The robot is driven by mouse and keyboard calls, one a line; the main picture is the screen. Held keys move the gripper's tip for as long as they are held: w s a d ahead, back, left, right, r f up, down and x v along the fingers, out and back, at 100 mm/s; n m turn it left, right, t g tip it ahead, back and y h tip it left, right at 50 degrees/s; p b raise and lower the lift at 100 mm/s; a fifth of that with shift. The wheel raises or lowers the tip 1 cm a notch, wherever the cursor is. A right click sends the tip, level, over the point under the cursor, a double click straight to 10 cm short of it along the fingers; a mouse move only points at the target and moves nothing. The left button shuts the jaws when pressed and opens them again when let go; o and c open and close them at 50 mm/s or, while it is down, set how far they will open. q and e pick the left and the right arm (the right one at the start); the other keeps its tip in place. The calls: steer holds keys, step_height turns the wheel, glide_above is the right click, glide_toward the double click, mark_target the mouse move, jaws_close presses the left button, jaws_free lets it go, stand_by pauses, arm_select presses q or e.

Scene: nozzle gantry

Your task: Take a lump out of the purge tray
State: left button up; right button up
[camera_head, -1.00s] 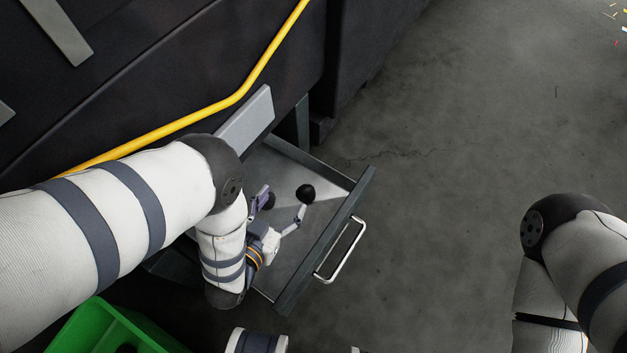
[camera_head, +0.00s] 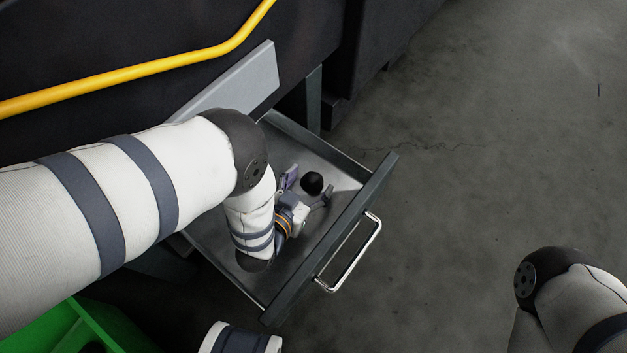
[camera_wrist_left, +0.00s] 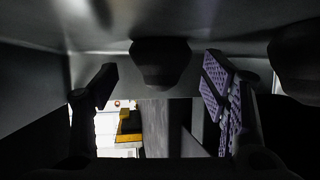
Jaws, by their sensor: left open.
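The purge tray (camera_head: 334,236) is an open grey drawer with a silver handle, pulled out from the dark machine. A round black lump (camera_head: 312,183) lies in it. My left gripper (camera_head: 304,189) is down inside the tray, open, with its fingers on either side of this lump. In the left wrist view, one dark lump (camera_wrist_left: 160,62) shows between the spread fingers of the gripper (camera_wrist_left: 158,92), and another dark lump (camera_wrist_left: 294,55) shows outside the right, purple-padded finger. In the head view that second lump is mostly hidden by the gripper. My right gripper is out of view.
A green crate (camera_head: 92,322) stands at the lower left, partly cut off, its inside dark. A yellow rail (camera_head: 150,75) runs along the machine, and a grey plate (camera_head: 232,80) rises behind the tray. The concrete floor on the right is clear.

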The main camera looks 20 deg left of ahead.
arm_select(q)
steer(key=shift+w+f, duration=0.2)
steer(key=shift+w, duration=0.2)
steer(key=shift+r, duration=0.1)
steer(key=c, duration=1.6)
